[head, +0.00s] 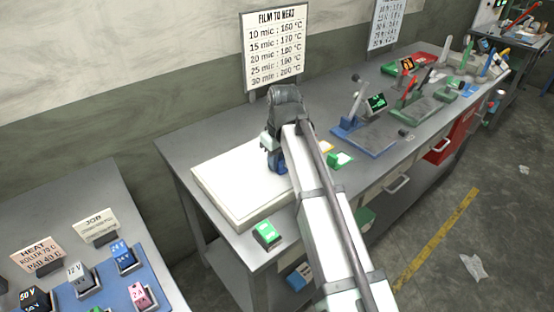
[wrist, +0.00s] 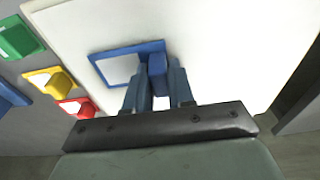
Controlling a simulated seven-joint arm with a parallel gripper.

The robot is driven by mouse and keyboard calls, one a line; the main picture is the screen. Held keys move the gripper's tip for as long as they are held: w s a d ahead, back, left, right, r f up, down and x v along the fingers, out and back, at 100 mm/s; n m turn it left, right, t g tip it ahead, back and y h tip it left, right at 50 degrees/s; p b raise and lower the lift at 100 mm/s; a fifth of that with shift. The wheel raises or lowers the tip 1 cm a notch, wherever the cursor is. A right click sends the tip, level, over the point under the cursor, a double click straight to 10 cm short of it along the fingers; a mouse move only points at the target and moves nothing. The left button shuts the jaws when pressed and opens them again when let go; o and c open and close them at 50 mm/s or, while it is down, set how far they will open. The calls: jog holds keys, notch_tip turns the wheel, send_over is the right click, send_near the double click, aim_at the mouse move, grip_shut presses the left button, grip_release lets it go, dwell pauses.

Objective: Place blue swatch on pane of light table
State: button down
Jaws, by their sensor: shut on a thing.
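The blue swatch (wrist: 102,67) is a flat blue frame around a pale grey film, with a raised blue grip block (wrist: 158,72). My gripper (wrist: 157,82) is shut on that block. The swatch is over the white pane of the light table (wrist: 220,40), near its left edge in the wrist view. I cannot tell whether it touches the pane. In the head view my gripper (head: 277,165) is over the right part of the light table (head: 225,185), and my arm and gripper hide most of the swatch there.
Green (wrist: 18,36), yellow (wrist: 50,82) and red (wrist: 76,106) swatches lie beside the light table in the wrist view. A green-topped box (head: 267,234) stands at the bench's front edge. A blue-based sealer (head: 365,132) stands farther along. Most of the pane is clear.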

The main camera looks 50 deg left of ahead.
jog(key=shift+f, duration=0.2)
jog(key=c, duration=1)
grip_release()
jog(key=r, duration=0.4)
jog(key=d+r, duration=0.1)
jog(key=r, duration=0.7)
jog(key=shift+d+r, duration=0.15)
jog(key=shift+d, duration=0.1)
